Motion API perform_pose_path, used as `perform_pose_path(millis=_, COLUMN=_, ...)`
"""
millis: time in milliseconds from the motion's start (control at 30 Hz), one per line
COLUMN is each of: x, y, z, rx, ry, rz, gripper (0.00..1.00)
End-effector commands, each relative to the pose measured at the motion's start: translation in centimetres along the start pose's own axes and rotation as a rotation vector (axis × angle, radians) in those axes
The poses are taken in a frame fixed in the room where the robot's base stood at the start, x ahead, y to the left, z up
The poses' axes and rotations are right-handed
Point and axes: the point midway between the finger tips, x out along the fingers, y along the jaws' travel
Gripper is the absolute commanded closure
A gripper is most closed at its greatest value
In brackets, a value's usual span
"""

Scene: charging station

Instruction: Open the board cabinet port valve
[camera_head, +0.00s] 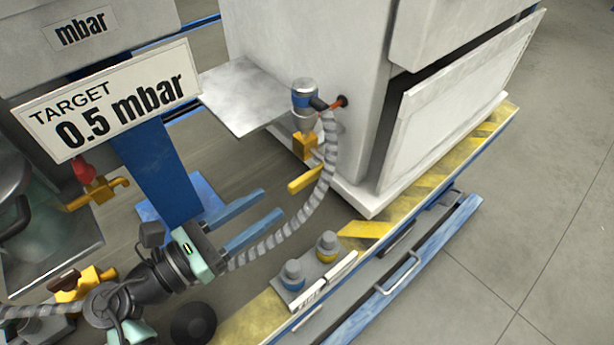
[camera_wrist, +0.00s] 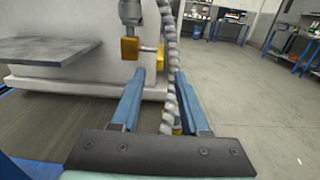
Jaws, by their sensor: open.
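The port valve (camera_head: 304,145) is on the side of the white board cabinet (camera_head: 300,40), below a grey fitting with a blue band (camera_head: 304,95). It has a yellow body and a yellow lever handle (camera_head: 305,180) angled down to the left in the head view. In the wrist view, the yellow body (camera_wrist: 130,48) and part of the handle (camera_wrist: 160,57) show ahead, beyond the fingertips. My gripper (camera_head: 274,202) has two blue fingers, apart and empty, short of the handle. In the wrist view, my gripper (camera_wrist: 160,78) is also open, pointing toward the valve.
A grey ribbed hose (camera_head: 325,170) hangs from the cabinet fitting past my fingers; in the wrist view it crosses the gap between them. A grey shelf (camera_head: 240,95) juts out left of the valve. Two capped fittings (camera_head: 292,275) stand on the platform edge. Floor is clear at right.

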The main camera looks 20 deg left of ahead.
Motion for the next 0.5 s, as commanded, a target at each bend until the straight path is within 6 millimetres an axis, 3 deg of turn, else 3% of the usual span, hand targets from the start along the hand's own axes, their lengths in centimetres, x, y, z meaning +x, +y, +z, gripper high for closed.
perform_pose_path(millis=200, x=4.8, y=-0.1, z=-0.2, rx=0.004, ry=-0.001, rz=-0.004, gripper=0.55)
perform_pose_path(millis=500, x=8.7, y=0.0, z=0.0, rx=0.003, ry=-0.001, rz=-0.001, gripper=0.55)
